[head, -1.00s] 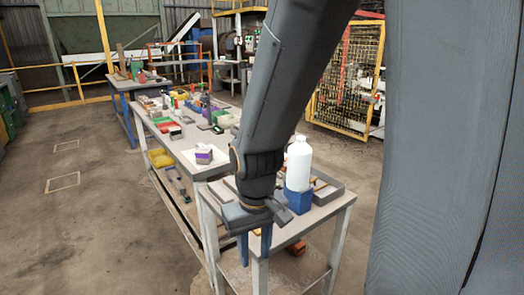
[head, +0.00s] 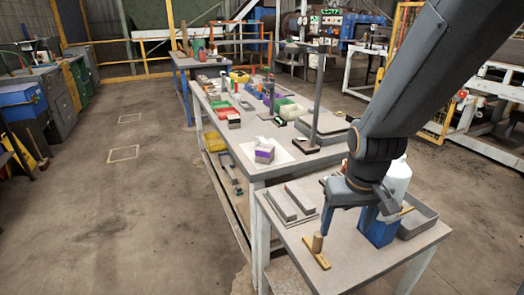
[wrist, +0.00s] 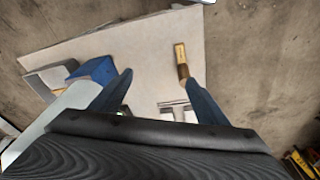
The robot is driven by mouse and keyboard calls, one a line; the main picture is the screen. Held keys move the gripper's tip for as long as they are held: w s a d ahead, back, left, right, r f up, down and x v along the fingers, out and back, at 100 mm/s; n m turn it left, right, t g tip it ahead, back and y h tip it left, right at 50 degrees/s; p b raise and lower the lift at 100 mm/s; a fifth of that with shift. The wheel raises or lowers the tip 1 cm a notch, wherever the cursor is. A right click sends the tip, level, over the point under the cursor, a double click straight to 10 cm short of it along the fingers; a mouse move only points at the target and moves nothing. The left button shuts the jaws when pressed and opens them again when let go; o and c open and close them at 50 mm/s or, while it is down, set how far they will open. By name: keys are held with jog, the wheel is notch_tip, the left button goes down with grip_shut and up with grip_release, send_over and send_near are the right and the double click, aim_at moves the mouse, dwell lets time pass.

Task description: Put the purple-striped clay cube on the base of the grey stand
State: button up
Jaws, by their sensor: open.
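The purple-striped clay cube (head: 263,152), pale with a purple band, sits on a white sheet (head: 283,160) near the front of the long grey table. The grey stand (head: 318,98) rises behind it to the right. Its flat base (head: 306,146) rests on the same table, and its tall post carries a short crosspiece on top. My gripper (head: 348,218) is open and empty over the nearer small table, to the right of and nearer than the cube. In the wrist view its two blue fingers (wrist: 160,92) are spread apart; neither cube nor stand is recognisable there.
Coloured bins (head: 290,110) stand farther back. The floor at left is open.

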jog(key=w+a+r+n+t+y, duration=0.1)
jog(key=w+r+n+t, duration=0.15)
jog(key=w, duration=0.95)
jog(key=w+r+n+t+y+b, duration=0.15)
jog(key=w+t, duration=0.25)
jog(key=w, duration=0.9)
jog(key=w+a+r+n+t+y+p, duration=0.1)
jog(key=w+r+n+t+y, duration=0.15)
jog(key=w, duration=0.95)
jog(key=w+a+f+n+y, duration=0.1)
jog(key=w+a+n+y, duration=0.1)
jog(key=w+a+y, duration=0.15)
jog(key=n+g+y, duration=0.4)
jog(key=g+y, duration=0.1)
send_near(267, 147)
jog(key=shift+w+a+r, duration=0.2)
jog(key=shift+w+a, duration=0.15)
jog(key=shift+a, duration=0.05)
jog(key=shift+s+a+f+n, duration=0.1)
jog(key=shift+s+f+n, duration=0.1)
jog(key=shift+n, duration=0.05)
jog(key=shift+a+f, duration=0.15)
jog(key=shift+a, duration=0.1)
jog(key=shift+x, duration=0.9)
jog(key=shift+p+x, duration=1)
jog(key=shift+x, duration=1.75)
jog(key=shift+w+d+f, duration=0.1)
jog(key=shift+c, duration=0.2)
